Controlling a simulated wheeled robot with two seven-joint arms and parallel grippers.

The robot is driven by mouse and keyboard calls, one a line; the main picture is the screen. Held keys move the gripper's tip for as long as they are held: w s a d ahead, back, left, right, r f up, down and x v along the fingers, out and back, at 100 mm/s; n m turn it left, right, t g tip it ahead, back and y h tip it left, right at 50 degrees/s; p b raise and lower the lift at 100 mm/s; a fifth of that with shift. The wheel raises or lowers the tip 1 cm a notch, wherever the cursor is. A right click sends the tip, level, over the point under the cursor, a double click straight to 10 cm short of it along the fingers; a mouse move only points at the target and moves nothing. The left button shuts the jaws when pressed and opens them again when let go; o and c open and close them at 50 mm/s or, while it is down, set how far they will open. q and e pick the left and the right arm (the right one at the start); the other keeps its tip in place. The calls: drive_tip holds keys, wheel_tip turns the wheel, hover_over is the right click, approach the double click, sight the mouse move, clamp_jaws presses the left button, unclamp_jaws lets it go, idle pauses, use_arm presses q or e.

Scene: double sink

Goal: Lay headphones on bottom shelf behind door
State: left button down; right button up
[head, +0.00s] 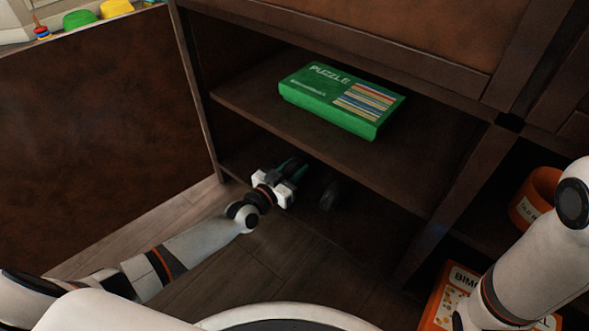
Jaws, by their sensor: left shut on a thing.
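My left gripper (292,168) reaches into the bottom compartment of the dark wooden cabinet, below the middle shelf. It is shut on the headphones (331,195), of which a dark rounded part shows just right of the fingers. The rest of the headphones is dim and hard to make out. I cannot tell whether they touch the bottom shelf (345,232). The cabinet door (90,130) stands open on the left. My right arm comes in at the right edge, and its gripper is out of the picture.
A green puzzle box (340,98) lies on the middle shelf (250,112), above my left gripper. An orange container (536,192) and an orange box (440,296) sit in the right compartment. Toys (85,18) show beyond the door. Wooden floor (190,215) is clear before the cabinet.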

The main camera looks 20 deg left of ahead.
use_arm(q)
drive_tip(key=c, duration=1)
unclamp_jaws()
drive_tip(key=shift+f, duration=0.1)
drive_tip(key=shift+c, duration=0.2)
drive_tip(key=shift+s+r, duration=0.1)
drive_tip(key=shift+r, duration=0.1)
drive_tip(key=p+v, duration=0.7)
drive_tip(key=v, duration=0.4)
drive_tip(key=shift+s+a+p, duration=0.15)
drive_tip(key=shift+s+p, duration=0.15)
drive_tip(key=shift+s, duration=0.1)
